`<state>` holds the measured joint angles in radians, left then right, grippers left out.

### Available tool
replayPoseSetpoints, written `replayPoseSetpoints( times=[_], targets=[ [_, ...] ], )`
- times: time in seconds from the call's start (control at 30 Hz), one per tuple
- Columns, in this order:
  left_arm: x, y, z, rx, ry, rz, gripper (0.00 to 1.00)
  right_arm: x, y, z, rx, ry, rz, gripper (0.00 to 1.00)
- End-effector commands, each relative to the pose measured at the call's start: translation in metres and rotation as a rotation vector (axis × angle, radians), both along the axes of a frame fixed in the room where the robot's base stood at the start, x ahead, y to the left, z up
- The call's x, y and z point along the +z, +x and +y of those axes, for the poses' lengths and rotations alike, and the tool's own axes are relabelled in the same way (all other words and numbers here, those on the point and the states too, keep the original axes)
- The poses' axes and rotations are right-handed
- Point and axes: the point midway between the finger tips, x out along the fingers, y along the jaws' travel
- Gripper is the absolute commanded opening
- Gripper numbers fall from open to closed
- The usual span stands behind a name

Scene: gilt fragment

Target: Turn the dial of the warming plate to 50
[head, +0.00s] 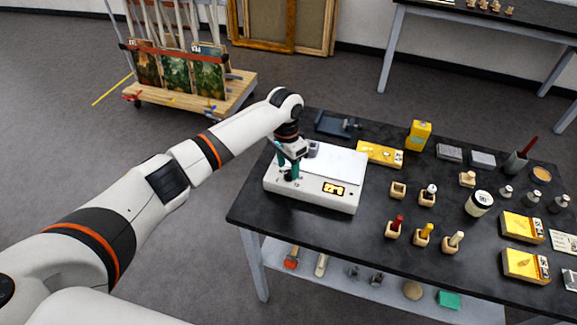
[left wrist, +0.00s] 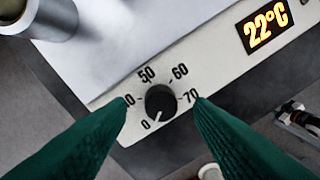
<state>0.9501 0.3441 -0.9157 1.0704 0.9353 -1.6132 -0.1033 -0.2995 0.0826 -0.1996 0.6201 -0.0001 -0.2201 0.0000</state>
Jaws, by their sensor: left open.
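The white warming plate (head: 325,168) sits at the left end of the black table. Its black dial (left wrist: 160,102) shows in the left wrist view, with printed marks 0, 50, 60 and 70 around it; another number is partly covered by a finger. A pale line on the dial points down toward the 0 side, away from 50. The orange display (left wrist: 265,28) reads 22°C. My left gripper (head: 288,175) is over the plate's front left corner. Its green fingers (left wrist: 160,104) are open, one on each side of the dial, with gaps showing. My right gripper is out of view.
A grey metal cylinder (left wrist: 50,15) stands on the plate near the gripper. A yellow box (head: 380,154) lies right of the plate, and a dark device (head: 336,124) lies behind it. Stamps, jars and boxes fill the table's right side.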

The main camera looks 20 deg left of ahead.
Motion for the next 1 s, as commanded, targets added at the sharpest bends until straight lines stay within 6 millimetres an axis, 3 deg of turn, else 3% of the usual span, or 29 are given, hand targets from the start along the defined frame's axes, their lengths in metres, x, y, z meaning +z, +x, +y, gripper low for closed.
replayPoseSetpoints(
  times=[0.17,0.47,0.73,1.0],
  targets=[
    [-0.015,-0.001,-0.001,0.000,0.001,0.002,0.48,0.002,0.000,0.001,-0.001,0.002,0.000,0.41],
    [-0.017,-0.001,-0.001,-0.001,0.001,-0.001,0.48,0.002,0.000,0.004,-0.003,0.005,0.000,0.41],
    [-0.016,-0.001,-0.001,-0.001,0.001,-0.001,0.05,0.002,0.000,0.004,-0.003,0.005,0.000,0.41],
    [-0.016,-0.001,-0.001,-0.025,0.000,-0.001,0.03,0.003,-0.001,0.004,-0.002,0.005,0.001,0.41]
  ],
)
